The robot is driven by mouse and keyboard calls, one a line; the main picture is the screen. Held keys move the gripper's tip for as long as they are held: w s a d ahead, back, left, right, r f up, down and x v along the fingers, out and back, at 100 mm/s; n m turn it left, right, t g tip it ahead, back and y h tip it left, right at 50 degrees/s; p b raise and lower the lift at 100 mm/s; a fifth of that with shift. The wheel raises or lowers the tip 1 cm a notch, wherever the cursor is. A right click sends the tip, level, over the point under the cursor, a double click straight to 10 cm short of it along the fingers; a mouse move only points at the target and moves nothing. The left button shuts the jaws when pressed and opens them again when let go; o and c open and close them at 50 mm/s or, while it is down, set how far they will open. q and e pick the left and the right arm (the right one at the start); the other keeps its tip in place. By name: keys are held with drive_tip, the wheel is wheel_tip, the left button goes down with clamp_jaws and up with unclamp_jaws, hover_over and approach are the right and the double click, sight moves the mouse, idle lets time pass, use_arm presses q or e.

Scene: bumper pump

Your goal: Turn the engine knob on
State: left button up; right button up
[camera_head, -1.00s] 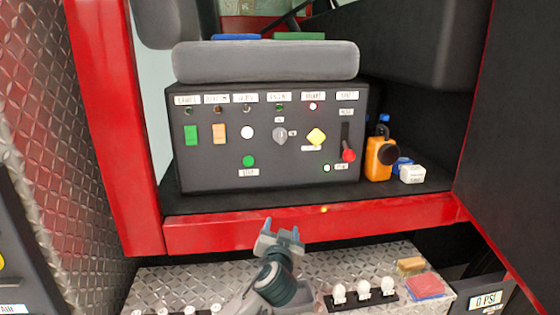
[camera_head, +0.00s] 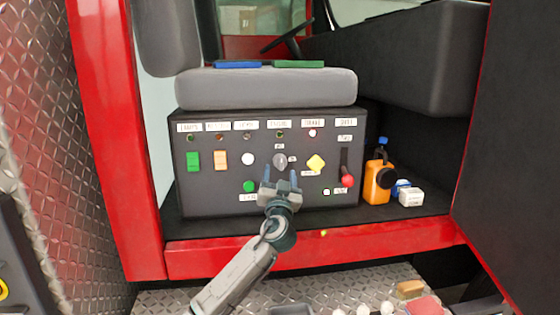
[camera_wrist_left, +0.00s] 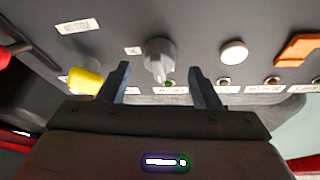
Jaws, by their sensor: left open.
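The engine knob (camera_head: 280,160) is a grey knob on the dark control panel (camera_head: 225,198) below the seat, in the column under the engine label. In the left wrist view the knob (camera_wrist_left: 159,56) shows between and beyond my fingers. My left gripper (camera_head: 281,176) is open and just below the knob in the head view, its fingers pointing up at it. In the left wrist view the open jaws (camera_wrist_left: 160,80) are empty, one finger to each side of the knob; contact cannot be seen. My right gripper is not in view.
Beside the knob are a yellow knob (camera_head: 316,162), a white button (camera_head: 248,159), a green button (camera_head: 249,186) and a red-tipped lever (camera_head: 347,180). A red sill (camera_head: 400,236) runs in front.

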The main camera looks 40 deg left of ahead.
sight(280, 168)
use_arm(q)
drive_tip(key=shift+p+x, duration=0.6)
drive_tip(key=shift+x, duration=1.15)
drive_tip(key=c, duration=1)
